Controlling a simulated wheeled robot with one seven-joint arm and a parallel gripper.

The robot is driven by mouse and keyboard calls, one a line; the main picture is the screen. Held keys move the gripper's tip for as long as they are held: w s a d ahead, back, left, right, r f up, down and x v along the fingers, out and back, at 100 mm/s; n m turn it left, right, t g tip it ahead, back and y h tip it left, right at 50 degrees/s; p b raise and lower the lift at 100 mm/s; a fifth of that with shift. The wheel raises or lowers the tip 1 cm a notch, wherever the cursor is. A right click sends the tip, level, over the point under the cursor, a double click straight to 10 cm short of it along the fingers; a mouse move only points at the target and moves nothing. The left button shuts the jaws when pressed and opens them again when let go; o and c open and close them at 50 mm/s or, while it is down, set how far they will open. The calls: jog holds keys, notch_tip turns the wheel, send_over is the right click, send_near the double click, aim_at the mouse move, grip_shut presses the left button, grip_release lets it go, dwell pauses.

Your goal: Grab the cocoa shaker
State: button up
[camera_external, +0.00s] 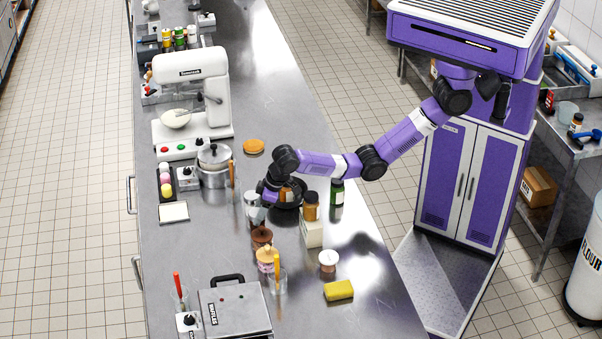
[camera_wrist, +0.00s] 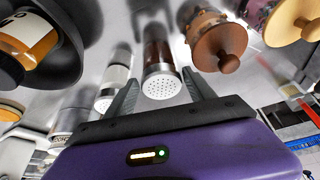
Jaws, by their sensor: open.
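The cocoa shaker (camera_wrist: 159,58), a clear cylinder with dark brown contents and a perforated metal lid, stands in the middle of the wrist view. My gripper (camera_wrist: 160,79) is open, with one finger on each side of the shaker's lid end. I cannot tell whether either finger touches it. In the external view my gripper (camera_external: 263,192) is low over the steel counter, and the cocoa shaker is mostly hidden or too small to make out there.
A pale shaker (camera_wrist: 112,82) stands close left of the cocoa shaker. A brown canister with a wooden lid (camera_wrist: 217,44) is close on the right. A yellow sponge (camera_external: 338,290) lies nearer the front.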

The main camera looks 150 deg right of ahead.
jog(key=shift+x, duration=1.45)
jog(key=shift+c, duration=0.4)
jog(key=c, duration=1.2)
jog(key=shift+o, duration=0.2)
jog(key=shift+r, duration=0.15)
